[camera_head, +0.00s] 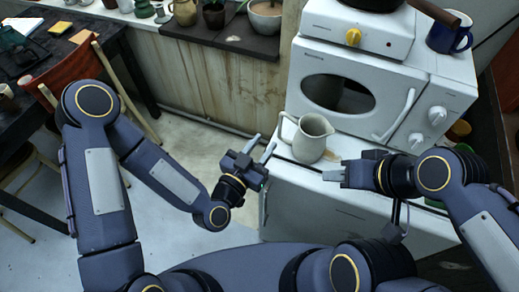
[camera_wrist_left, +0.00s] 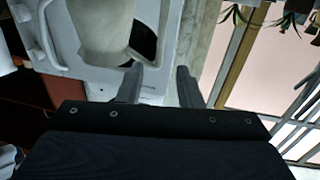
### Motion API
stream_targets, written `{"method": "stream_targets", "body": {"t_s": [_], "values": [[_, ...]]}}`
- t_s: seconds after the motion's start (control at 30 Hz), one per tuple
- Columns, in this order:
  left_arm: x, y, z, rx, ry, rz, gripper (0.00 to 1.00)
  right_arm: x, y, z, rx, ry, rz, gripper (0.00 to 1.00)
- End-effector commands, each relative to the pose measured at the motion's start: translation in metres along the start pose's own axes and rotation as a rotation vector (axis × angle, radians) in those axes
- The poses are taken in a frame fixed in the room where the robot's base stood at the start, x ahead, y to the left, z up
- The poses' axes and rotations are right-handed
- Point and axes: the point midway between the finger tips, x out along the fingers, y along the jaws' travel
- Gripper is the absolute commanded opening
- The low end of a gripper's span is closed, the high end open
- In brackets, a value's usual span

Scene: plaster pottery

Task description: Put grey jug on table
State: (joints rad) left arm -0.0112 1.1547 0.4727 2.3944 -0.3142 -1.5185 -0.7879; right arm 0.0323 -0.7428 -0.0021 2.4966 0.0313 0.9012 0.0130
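The grey jug (camera_head: 312,139) stands upright on the white top in front of the white oven, with its handle toward the left. My left gripper (camera_head: 264,143) is open and empty, just left of the jug's handle. In the left wrist view the jug (camera_wrist_left: 100,28) shows upside down at the upper left, its handle near one fingertip of the open left gripper (camera_wrist_left: 160,82). My right gripper (camera_head: 332,176) is to the right and in front of the jug, apart from it; its finger gap is unclear. A dark table (camera_head: 62,46) with papers stands at the far left.
The white oven (camera_head: 342,70) stands behind the jug, with a blue mug (camera_head: 448,38) on top. A chair with red cloth (camera_head: 78,66) stands beside the dark table. Several pots stand on the back counter (camera_head: 225,36). Pale floor (camera_head: 185,140) lies open between.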

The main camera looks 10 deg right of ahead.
Motion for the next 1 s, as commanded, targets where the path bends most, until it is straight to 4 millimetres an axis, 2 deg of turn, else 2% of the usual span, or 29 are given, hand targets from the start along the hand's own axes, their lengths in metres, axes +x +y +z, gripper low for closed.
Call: {"method": "stream_targets", "body": {"t_s": [0.13, 0.43, 0.57, 0.67, 0.77, 0.87, 1.0], "values": [[-0.007, 0.000, 0.000, 0.000, 0.000, -0.001, 0.32, 0.002, 0.001, 0.001, 0.000, 0.000, 0.000, 0.36], [-0.006, -0.006, -0.003, 0.018, -0.020, 0.011, 0.32, 0.001, 0.001, 0.001, 0.000, 0.000, 0.000, 0.36], [-0.005, -0.027, -0.010, 0.067, -0.112, 0.039, 0.32, 0.001, 0.001, 0.001, 0.000, 0.000, 0.000, 0.36], [-0.015, -0.056, -0.016, 0.096, -0.240, 0.035, 0.32, 0.001, 0.001, 0.001, 0.000, 0.000, 0.000, 0.36], [-0.035, -0.089, -0.024, 0.088, -0.386, -0.010, 0.32, 0.001, 0.001, 0.001, 0.000, 0.000, 0.000, 0.36], [-0.067, -0.119, -0.036, 0.039, -0.519, -0.089, 0.32, 0.001, 0.001, 0.001, 0.000, 0.000, 0.000, 0.36], [-0.125, -0.149, -0.056, -0.095, -0.674, -0.227, 0.32, 0.001, 0.001, 0.001, 0.000, 0.000, 0.000, 0.36]]}}
